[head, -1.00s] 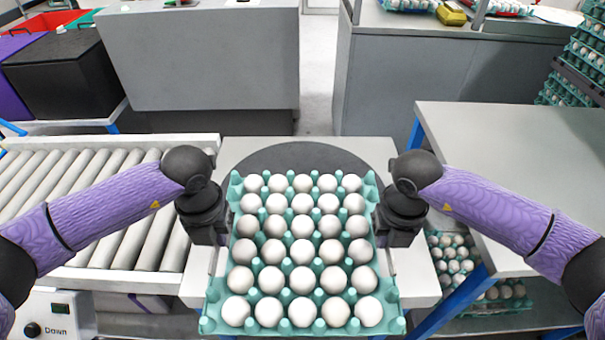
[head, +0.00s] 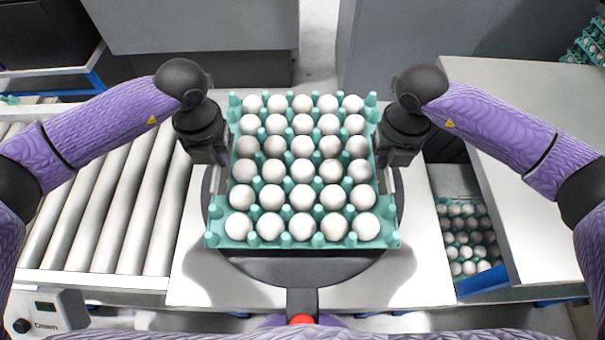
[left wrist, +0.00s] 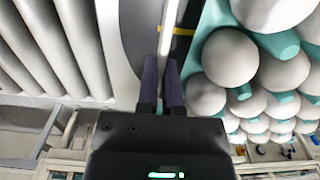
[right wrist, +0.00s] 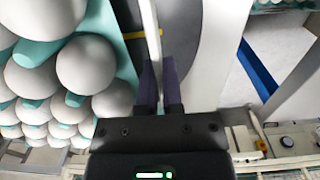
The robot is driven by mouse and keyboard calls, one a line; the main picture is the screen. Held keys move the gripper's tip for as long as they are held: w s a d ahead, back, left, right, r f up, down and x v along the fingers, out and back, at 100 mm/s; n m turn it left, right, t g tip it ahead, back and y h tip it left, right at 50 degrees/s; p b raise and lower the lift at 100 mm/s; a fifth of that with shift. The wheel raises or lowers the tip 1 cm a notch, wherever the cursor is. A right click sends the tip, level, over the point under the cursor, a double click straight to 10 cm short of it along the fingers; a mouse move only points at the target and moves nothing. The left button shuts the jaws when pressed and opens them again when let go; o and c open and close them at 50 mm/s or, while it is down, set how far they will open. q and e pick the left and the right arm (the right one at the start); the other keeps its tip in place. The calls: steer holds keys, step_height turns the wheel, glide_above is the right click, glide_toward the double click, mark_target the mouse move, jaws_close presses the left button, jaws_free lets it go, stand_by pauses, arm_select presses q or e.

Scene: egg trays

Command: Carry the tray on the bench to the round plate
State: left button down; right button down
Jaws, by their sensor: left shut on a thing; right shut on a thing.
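The teal egg tray (head: 222,238), filled with rows of white eggs, is level in the head view, between my two grippers. My left gripper (head: 219,168) is shut at its left side and my right gripper (head: 389,168) at its right side. In the wrist views the closed fingers of the left gripper (left wrist: 163,85) and right gripper (right wrist: 161,85) meet a thin pale strip beside the tray. The dark grey round plate (head: 300,270) lies beneath the tray, its front rim and sides showing. I cannot tell whether the tray touches it.
The round plate is set in a pale table (head: 420,275). A roller conveyor (head: 100,215) adjoins it on the left. A grey-topped bench (head: 530,150) stands on the right, with more eggs (head: 468,235) low beside it. Grey cabinets (head: 200,25) stand behind.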

mark_target(222, 170)
arm_select(q)
steer(key=shift+a+f, duration=0.1)
arm_select(e)
steer(key=shift+f, duration=0.1)
